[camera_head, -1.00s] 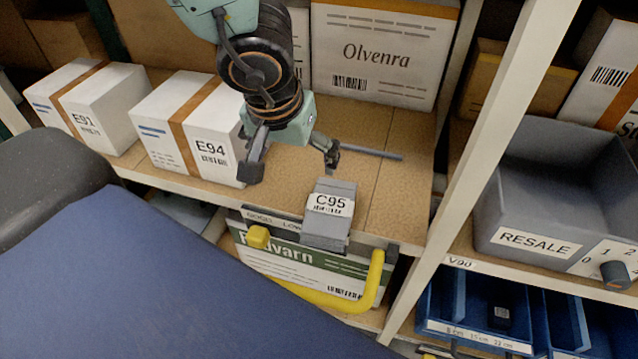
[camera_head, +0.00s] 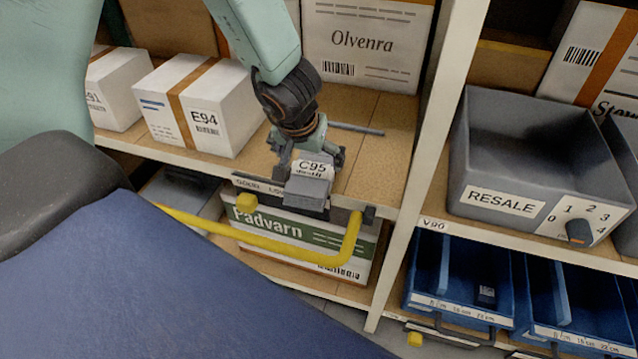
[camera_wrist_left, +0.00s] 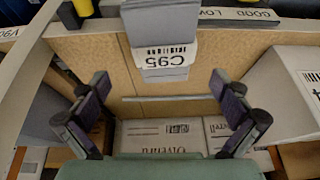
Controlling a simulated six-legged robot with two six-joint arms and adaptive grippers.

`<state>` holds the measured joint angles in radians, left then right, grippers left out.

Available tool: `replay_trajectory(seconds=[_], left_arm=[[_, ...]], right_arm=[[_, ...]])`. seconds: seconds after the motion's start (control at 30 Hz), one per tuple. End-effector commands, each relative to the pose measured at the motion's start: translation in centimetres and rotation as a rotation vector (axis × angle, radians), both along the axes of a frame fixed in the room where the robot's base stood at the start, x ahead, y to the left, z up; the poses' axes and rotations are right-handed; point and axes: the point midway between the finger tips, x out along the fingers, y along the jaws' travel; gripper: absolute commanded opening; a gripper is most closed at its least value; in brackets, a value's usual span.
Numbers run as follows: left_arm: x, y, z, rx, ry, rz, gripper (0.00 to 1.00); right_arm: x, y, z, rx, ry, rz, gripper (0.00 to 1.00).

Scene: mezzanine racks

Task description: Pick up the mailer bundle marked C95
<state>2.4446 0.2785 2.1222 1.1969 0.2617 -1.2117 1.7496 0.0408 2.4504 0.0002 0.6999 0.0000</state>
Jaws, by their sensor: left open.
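The mailer bundle marked C95 (camera_head: 308,184) is a grey stack with a white label band. It lies at the front edge of the wooden shelf (camera_head: 375,150), partly overhanging it. My left gripper (camera_head: 309,160) is over the bundle's back end in the head view, with a finger showing on each side. In the left wrist view the gripper (camera_wrist_left: 168,92) is open and empty. There the bundle (camera_wrist_left: 160,25) lies at the top centre, between the line of the fingers and apart from them. Its underside is hidden. My right gripper is not in view.
White boxes E94 (camera_head: 212,125) and E91 (camera_head: 112,98) stand left of the gripper, and the Olvenra box (camera_head: 362,45) behind. A yellow bar (camera_head: 250,235) runs before the Padvarn box (camera_head: 310,245) below. A shelf upright (camera_head: 425,150) and the RESALE bin (camera_head: 520,165) are at right.

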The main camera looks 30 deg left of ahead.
Motion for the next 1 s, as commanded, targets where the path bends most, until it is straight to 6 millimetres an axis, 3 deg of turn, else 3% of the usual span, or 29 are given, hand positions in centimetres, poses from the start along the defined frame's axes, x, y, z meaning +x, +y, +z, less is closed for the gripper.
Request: replay_trajectory(seconds=[0.17, 0.6, 1.0], left_arm=[[0.4, 0.5, -0.2, -0.020, -0.009, 0.055, 1.00], [1.6, 0.9, -3.1, -0.021, -0.009, 0.057, 1.00], [3.2, 0.9, -7.2, -0.021, -0.008, 0.056, 1.00]], right_arm=[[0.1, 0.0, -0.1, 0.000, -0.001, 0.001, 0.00], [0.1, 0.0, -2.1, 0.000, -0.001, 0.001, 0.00], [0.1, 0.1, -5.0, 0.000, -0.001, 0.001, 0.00]])
